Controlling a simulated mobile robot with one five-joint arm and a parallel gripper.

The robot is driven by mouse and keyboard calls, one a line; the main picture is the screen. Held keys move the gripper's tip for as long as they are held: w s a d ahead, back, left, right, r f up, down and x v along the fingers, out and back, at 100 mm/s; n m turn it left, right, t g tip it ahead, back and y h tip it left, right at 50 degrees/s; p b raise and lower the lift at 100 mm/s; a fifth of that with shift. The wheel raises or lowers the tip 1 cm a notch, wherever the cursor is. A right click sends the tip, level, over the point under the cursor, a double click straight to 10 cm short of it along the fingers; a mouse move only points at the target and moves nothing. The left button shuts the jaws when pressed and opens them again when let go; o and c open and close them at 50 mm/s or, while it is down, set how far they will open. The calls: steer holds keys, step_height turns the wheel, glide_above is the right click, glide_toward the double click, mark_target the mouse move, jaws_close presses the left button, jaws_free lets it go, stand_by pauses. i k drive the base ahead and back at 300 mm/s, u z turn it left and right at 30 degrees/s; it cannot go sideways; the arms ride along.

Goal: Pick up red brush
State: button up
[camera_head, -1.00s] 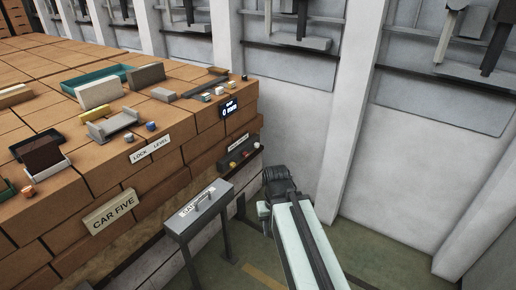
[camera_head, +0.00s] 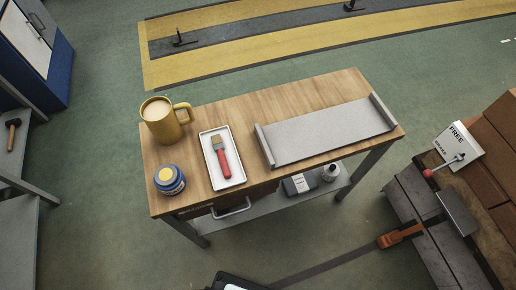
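The red brush (camera_head: 224,160) has a red handle and a tan bristle head. It lies in a small white tray (camera_head: 209,172) on the wooden table (camera_head: 275,98), bristles toward the back and handle toward the front. The brush is fully visible. My gripper is not recognisable in the current view. A dark shape with a pale patch (camera_head: 236,283) is cut off at the bottom edge, and I cannot tell what it is.
A yellow mug (camera_head: 162,124) and a blue jar (camera_head: 169,180) stand left of the white tray. A grey tray (camera_head: 325,134) lies to its right. A lower shelf (camera_head: 262,209) holds a bottle. A brick pallet (camera_head: 425,215) stands at right.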

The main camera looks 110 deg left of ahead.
mark_target(218, 146)
steer(key=u, duration=3.25)
steer(key=k, duration=0.95)
steer(key=u, duration=0.45)
steer(key=i, duration=1)
steer(key=u, duration=0.05)
